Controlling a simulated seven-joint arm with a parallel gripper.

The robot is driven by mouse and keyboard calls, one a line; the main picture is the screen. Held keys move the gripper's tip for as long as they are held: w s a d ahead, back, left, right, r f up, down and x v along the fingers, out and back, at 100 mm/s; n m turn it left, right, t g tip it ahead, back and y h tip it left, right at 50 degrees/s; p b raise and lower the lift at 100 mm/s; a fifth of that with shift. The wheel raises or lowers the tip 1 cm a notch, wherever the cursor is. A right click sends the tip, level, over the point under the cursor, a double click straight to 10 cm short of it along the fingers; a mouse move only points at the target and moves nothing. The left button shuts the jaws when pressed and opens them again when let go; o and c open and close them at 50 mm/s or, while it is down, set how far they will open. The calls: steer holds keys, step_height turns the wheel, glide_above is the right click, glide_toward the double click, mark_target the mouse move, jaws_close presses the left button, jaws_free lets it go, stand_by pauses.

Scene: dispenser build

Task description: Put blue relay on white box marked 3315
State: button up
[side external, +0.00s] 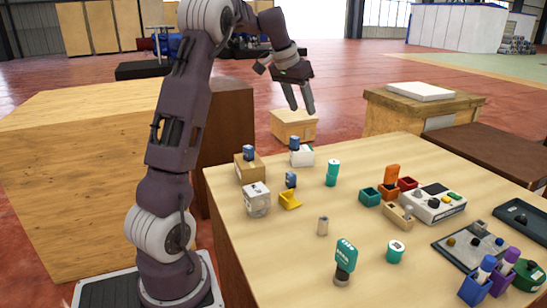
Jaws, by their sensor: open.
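My gripper (300,109) is open and empty, pointing down above the far left part of the table. Several small blue blocks that look like relays stand at the left. One blue relay (249,153) stands on a tan box, one (294,143) is at a white box (303,157), and one (290,180) is by a yellow holder (290,201). Another white box (257,201) stands nearer the front, with nothing blue on it. The markings are too small to read, so I cannot tell which box is 3315.
The tan box (244,170) stands at the table's left edge. Green, red and orange blocks, a white control panel (434,205) and dark trays fill the right. The front left tabletop is clear.

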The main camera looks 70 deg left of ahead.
steer(key=s+d+r+m+h, duration=0.1)
steer(key=s+d+r, duration=0.15)
steer(key=d, duration=0.75)
steer(key=s+d+r+m, duration=0.15)
steer(key=s+d, duration=0.25)
steer(key=d, duration=0.6)
steer(key=s+d+f+m, duration=0.1)
steer(key=s+d+f, duration=0.3)
steer(key=s+d, duration=0.3)
steer(key=s+d+f+m+t, duration=0.1)
steer(key=s+d+f, duration=0.3)
steer(key=s+d, duration=0.3)
steer(key=s, duration=0.5)
steer(key=shift+o, duration=0.5)
steer(key=shift+w+r, duration=0.1)
